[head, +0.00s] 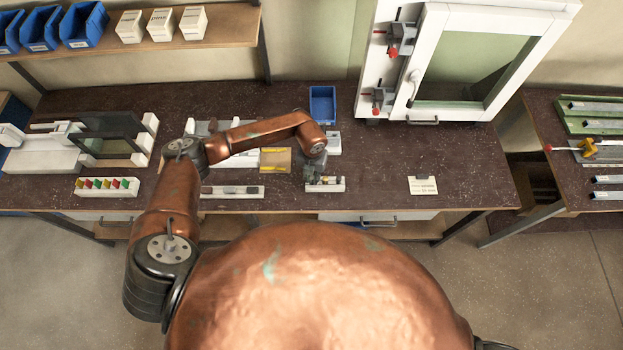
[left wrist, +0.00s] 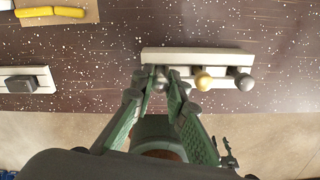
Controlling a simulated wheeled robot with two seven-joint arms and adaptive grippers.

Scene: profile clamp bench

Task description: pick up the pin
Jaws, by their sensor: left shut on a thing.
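A pin with a silver ball head (left wrist: 160,83) is at the left end of a pale rack (left wrist: 195,56) in the left wrist view. My left gripper (left wrist: 161,79) is shut on this pin, a fingertip on each side of its head. Whether the pin is still seated in the rack cannot be told. A gold ball-headed pin (left wrist: 203,82) and a dark grey one (left wrist: 244,82) stand to its right in the same rack. In the head view my left gripper (head: 317,180) reaches down over the rack (head: 338,185) and hides most of it. My right gripper is not in view.
Left of the rack is another pale holder with a grey block (left wrist: 22,84). A blue bin (head: 322,104) stands further back. A card (head: 422,185) lies to the right; the bench around it is clear.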

